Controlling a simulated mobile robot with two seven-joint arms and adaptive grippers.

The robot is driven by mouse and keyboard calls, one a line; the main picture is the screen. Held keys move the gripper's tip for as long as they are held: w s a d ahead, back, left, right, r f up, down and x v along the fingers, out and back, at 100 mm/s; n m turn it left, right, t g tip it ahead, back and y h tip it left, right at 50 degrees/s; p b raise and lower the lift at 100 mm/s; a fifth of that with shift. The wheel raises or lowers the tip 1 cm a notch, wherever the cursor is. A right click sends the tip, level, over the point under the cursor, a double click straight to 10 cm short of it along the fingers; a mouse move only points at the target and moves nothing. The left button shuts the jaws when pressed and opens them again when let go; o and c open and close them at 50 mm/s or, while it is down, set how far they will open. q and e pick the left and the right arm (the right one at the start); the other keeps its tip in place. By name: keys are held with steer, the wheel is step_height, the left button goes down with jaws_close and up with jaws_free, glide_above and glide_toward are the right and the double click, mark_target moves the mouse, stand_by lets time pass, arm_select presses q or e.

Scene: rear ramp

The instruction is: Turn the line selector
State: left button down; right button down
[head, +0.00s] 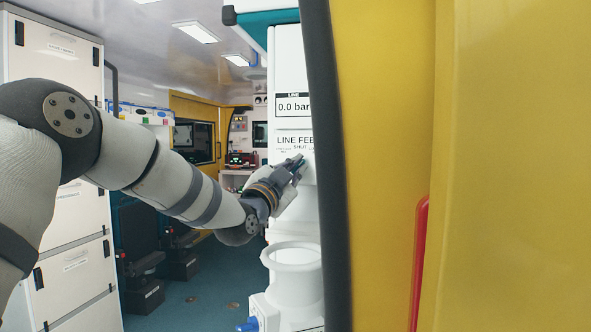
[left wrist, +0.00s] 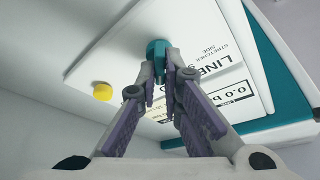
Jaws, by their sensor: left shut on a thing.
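The line selector is a teal knob (left wrist: 157,49) on a white panel (left wrist: 110,50), seen in the left wrist view. My left gripper (left wrist: 160,68) is shut on it, with a finger on either side. In the head view my left gripper (head: 296,168) reaches the panel just under the "LINE FEED" lettering (head: 295,140), which the dark door edge partly cuts off. The word "SHUT" shows above the knob. The fingers hide most of the knob there, and its exact pointing is unclear. My right gripper is not in view.
A display (head: 293,106) above the selector reads "0.0 bar". A yellow button (left wrist: 103,91) sits beside the selector. A yellow door (head: 385,150) with a dark edge stands close on the right. A white round holder (head: 293,256) is below the gripper. White cabinets (head: 60,60) stand left.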

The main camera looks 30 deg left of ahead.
arm_select(q)
steer(key=n+y, duration=0.1)
steer(key=n, duration=0.2)
steer(key=n+y, duration=0.1)
steer(key=n, duration=0.2)
steer(key=shift+t+y, duration=0.3)
steer(key=shift+y, duration=0.1)
steer(key=n+y, duration=0.2)
steer(key=n, duration=0.1)
steer(key=n+y, duration=0.1)
steer(key=n, duration=0.2)
steer(key=shift+d+n+y, duration=0.1)
steer(key=shift+n+y, duration=0.3)
steer(key=n+g+y, duration=0.1)
steer(key=n, duration=0.2)
steer(key=n+g+y, duration=0.1)
steer(key=n, duration=0.2)
steer(key=shift+y, duration=0.3)
steer(key=shift+d+n+g+y, duration=0.1)
steer(key=shift+n+g+y, duration=0.35)
steer(key=shift+n, duration=0.8)
steer(key=shift+n+g+y, duration=0.45)
steer(key=shift+n, duration=0.8)
steer(key=c, duration=1.7)
jaws_free()
